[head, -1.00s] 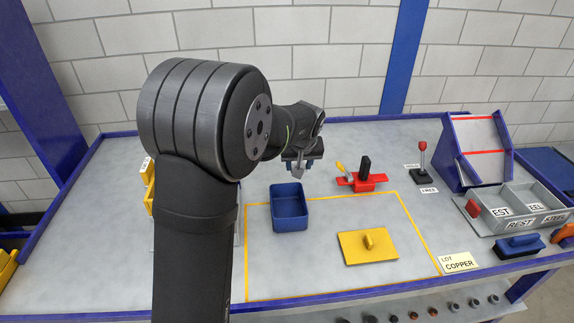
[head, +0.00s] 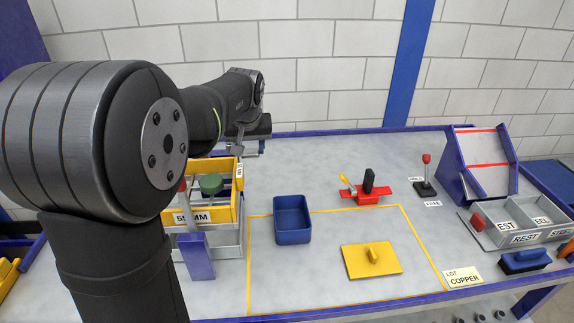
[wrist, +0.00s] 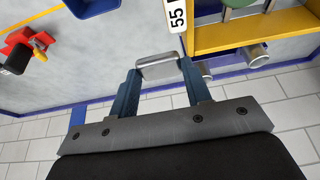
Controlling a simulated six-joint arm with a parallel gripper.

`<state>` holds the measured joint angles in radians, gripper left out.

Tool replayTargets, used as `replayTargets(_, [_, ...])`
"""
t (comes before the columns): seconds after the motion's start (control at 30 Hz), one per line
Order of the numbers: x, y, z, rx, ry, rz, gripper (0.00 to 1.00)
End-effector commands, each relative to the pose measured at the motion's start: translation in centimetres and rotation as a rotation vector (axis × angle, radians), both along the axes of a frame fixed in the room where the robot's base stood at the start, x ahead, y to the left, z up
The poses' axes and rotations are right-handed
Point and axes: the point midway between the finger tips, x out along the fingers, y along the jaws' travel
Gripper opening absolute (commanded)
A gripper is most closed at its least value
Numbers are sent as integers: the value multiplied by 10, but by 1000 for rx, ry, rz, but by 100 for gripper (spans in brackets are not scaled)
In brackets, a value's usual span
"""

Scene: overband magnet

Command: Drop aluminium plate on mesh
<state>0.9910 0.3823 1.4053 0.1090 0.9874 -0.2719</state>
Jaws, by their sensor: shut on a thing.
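My gripper (head: 248,147) is shut on a grey metal plate (wrist: 157,68) with rounded edges, held between its two blue fingers in the wrist view. In the head view the plate is hard to make out. The gripper is raised behind and to the right of the yellow-framed screen box (head: 226,212), marked 55 MM. The box also shows in the wrist view (wrist: 242,45), beside the plate and apart from it. The mesh surface inside is mostly hidden by the box walls and my arm. A round green thing (head: 211,184) shows inside the frame.
Grey sorting trays (head: 516,219) and a blue chute (head: 465,183) are at right. The back middle table is clear.

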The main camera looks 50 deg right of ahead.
Motion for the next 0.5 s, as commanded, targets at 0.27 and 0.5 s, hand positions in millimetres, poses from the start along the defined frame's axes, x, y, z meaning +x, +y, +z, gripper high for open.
replayTargets(0.27, [40,91,73,-10,-3,-5,22])
replayTargets(0.5, [47,127,98,-14,-5,-21,22])
